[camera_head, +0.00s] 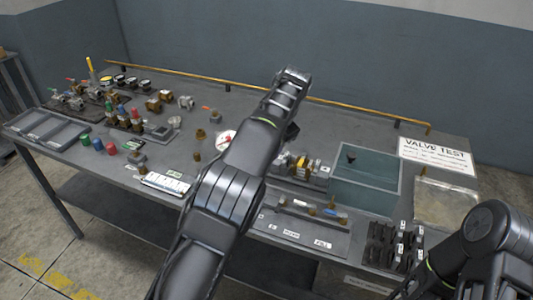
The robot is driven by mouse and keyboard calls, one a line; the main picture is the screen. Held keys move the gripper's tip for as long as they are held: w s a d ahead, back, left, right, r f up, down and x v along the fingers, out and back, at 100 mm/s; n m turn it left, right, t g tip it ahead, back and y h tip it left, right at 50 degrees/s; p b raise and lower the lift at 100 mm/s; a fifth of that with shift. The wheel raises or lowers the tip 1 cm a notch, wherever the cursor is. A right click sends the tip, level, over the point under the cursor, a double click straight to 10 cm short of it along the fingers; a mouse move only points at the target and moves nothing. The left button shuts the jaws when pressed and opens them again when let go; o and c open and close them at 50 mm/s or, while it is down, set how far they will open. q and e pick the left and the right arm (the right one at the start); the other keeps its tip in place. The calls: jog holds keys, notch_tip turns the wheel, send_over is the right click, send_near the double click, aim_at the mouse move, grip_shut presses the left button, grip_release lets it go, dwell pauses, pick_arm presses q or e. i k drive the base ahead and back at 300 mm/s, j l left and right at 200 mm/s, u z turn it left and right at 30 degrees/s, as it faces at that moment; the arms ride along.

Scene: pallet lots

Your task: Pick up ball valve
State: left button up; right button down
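Several small metal valves with coloured lever handles, which look like ball valves (72,97), stand at the back left of the grey workbench (335,118). One beside them has an upright yellow handle. A single brass fitting with an orange-red handle (211,115) stands apart near the middle. I cannot tell which one the task names. My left arm reaches across the middle of the bench. Its gripper (291,76) is over the back of the bench, right of the valves, and touches none of them; its fingers are too unclear to judge. My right arm shows at the lower right, its gripper out of view.
A glass-sided tank (364,182) and a "VALVE TEST" sign (437,155) stand at the right. A yellow rail (205,79) runs along the back. Trays (45,128), coloured caps and gauges crowd the left. My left arm hides part of the bench's middle.

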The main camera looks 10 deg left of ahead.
aim_at(308, 167)
jog(key=k, duration=1)
